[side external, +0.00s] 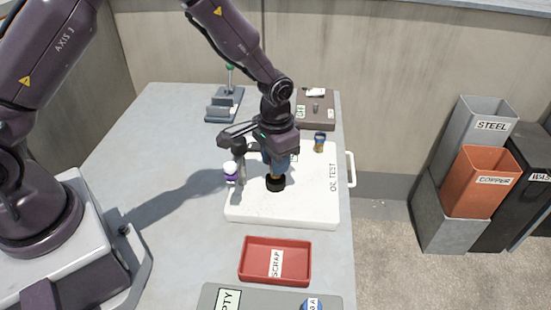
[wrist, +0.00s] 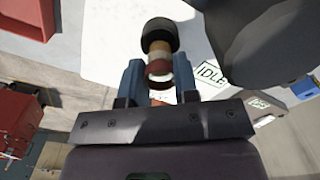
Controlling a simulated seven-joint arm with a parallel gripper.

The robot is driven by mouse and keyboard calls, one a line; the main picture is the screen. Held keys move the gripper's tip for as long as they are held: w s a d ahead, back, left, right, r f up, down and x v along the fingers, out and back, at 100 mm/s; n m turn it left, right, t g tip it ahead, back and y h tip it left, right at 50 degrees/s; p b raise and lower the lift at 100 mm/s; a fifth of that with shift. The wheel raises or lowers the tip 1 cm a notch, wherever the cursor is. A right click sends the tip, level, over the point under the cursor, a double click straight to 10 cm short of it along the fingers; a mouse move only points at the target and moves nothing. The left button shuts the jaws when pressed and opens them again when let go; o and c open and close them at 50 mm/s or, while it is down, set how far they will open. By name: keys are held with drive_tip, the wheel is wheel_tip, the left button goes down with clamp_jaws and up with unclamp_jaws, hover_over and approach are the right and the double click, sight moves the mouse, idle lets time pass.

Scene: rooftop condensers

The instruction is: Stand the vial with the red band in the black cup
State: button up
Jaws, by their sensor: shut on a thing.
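My gripper (side external: 277,163) points down over the white board and is shut on a vial, with one blue finger on each side of it in the wrist view (wrist: 158,80). The vial (wrist: 159,70) shows a dark red band, a pale band and an amber part. The black cup (side external: 275,184) is on the board directly below my gripper, and it also shows at the top of the wrist view (wrist: 160,33). The vial is in line with the cup, and its amber part meets the black. I cannot tell how deep the vial sits, or whether it touches the bottom.
The white board (side external: 265,213) carries a purple-and-white item (side external: 231,175) left of my gripper and a dark-capped amber vial (side external: 319,141) at back right. A red scrap tray (side external: 247,262) lies in front. Grey fixture (side external: 222,106) and brown box (side external: 325,122) stand behind. The table's left is clear.

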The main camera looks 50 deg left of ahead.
drive_tip(key=shift+f, duration=1.45)
idle(0.6)
drive_tip(key=o, duration=1)
drive_tip(key=shift+r, duration=0.1)
wheel_tip(320, 180, up, 13)
drive_tip(key=shift+f, duration=0.15)
